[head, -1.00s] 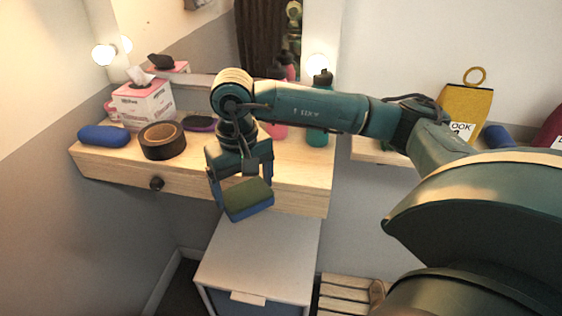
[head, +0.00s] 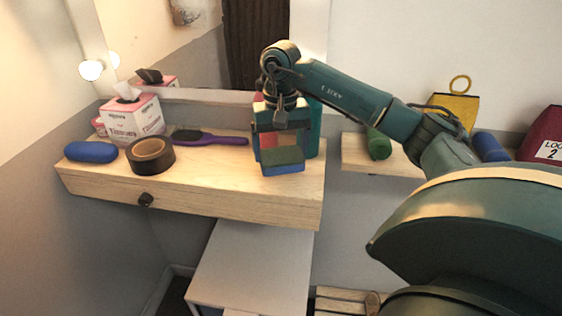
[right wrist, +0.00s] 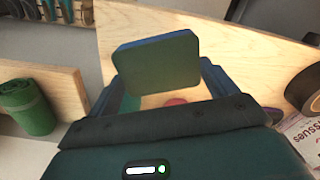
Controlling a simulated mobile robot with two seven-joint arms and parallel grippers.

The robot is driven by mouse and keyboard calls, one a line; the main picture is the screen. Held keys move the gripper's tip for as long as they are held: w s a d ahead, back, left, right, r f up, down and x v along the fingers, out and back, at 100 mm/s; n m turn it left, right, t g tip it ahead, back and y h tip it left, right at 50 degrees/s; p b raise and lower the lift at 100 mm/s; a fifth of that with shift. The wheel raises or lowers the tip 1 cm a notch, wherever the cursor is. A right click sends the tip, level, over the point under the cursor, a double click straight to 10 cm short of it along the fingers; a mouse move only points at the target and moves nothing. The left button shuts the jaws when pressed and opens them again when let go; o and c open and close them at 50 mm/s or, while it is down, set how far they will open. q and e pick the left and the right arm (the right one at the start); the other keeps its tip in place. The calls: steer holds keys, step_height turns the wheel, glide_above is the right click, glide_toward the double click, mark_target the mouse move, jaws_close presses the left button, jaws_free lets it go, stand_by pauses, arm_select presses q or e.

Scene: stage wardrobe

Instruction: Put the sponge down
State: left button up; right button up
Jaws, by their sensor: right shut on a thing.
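The sponge (head: 283,166), green on top and blue below, is held between the fingers of my right gripper (head: 283,152). It is over the right part of the wooden dressing table (head: 215,178). I cannot tell whether its underside touches the top. In the right wrist view the sponge (right wrist: 157,65) shows its green face, with the fingers on either side. My left gripper is not in view.
Behind my right gripper stand a teal bottle (head: 315,128) and a partly hidden pinkish-red thing. To the left are a purple hairbrush (head: 215,138), black tape roll (head: 152,155), blue case (head: 91,152) and tissue box (head: 133,117). Clear wood lies in front of the brush.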

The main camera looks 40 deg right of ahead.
mark_target(281, 153)
steer(key=shift+f, duration=1.9)
steer(key=shift+f, duration=0.1)
steer(key=shift+f, duration=0.15)
steer(key=o, duration=0.7)
steer(key=shift+r, duration=0.2)
